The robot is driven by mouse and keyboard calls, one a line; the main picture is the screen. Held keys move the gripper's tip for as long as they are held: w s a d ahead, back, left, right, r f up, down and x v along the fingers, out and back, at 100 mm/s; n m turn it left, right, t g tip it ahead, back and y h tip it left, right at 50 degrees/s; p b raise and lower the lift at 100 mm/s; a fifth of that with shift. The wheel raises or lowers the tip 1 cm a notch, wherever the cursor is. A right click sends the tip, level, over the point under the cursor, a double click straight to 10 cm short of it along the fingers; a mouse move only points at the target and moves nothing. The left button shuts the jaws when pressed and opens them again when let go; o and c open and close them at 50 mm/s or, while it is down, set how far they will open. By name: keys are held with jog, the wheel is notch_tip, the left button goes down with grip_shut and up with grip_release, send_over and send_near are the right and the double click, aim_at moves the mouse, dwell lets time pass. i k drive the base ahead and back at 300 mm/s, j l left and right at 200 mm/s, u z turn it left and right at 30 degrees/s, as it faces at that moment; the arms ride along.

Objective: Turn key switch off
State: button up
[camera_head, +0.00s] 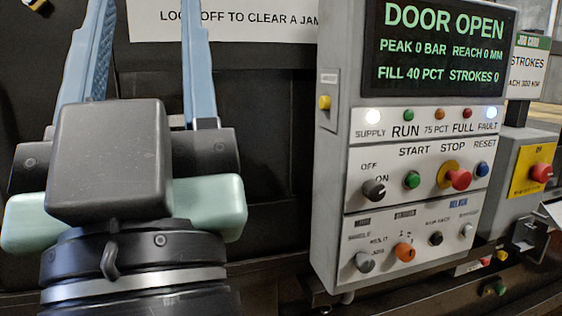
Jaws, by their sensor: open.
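A dark round switch (374,190) with a grey lever sits on the control panel (330,225), below the labels OFF and ON. It is the likely key switch; I cannot make out a key or tell for certain which label it points at. My gripper (147,20) is at the left, its two blue fingers pointing up and spread wide with nothing visible between them. The fingertips reach the top edge of the picture. It is left of the panel and apart from the switch.
Beside the switch are a green START button (411,180) and a red STOP button (459,179). Several selector knobs, one orange (404,251), sit below. The display (440,48) reads DOOR OPEN. A red button on a yellow plate (541,173) is at the right.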

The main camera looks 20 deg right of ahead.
aim_at(373, 191)
jog(key=l, duration=1.45)
